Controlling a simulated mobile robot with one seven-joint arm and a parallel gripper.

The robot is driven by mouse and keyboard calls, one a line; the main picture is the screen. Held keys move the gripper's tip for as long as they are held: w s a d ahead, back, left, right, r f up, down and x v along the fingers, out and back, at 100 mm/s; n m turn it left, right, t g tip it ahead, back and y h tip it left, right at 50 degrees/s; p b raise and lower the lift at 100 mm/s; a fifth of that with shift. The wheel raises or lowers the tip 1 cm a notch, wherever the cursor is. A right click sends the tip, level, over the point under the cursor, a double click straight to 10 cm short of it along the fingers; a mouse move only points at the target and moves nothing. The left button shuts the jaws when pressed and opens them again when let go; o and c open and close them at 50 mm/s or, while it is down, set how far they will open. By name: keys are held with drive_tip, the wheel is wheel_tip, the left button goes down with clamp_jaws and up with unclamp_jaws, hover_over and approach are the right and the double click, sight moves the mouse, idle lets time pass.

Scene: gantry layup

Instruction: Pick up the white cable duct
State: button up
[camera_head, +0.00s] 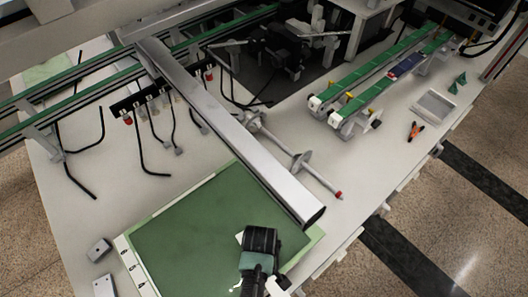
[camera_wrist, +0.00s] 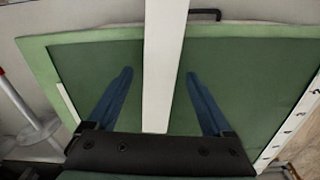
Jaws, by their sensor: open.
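The white cable duct (camera_wrist: 162,60) is a long, straight white bar. In the wrist view it runs from the top edge down between my two fingers, over the dark green mat (camera_wrist: 95,75). My gripper (camera_wrist: 158,82) is open, with one blue finger on each side of the duct and a visible gap on both sides. I cannot tell how high the fingertips are above it. In the head view my gripper (camera_head: 262,240) is over the front of the green mat (camera_head: 180,235) and hides most of the duct. A small white patch shows at its left side.
A long grey beam (camera_head: 230,130) reaches over the table, its end close to the right of my gripper. A rod with a red tip (camera_head: 338,194) lies beyond it. Two metal blocks (camera_head: 99,250) sit left of the mat. Green conveyors (camera_head: 375,80) stand at the back right.

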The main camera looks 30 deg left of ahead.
drive_tip(key=shift+f, duration=0.35)
drive_tip(key=shift+c, duration=0.3)
clamp_jaws()
drive_tip(key=shift+r, duration=0.1)
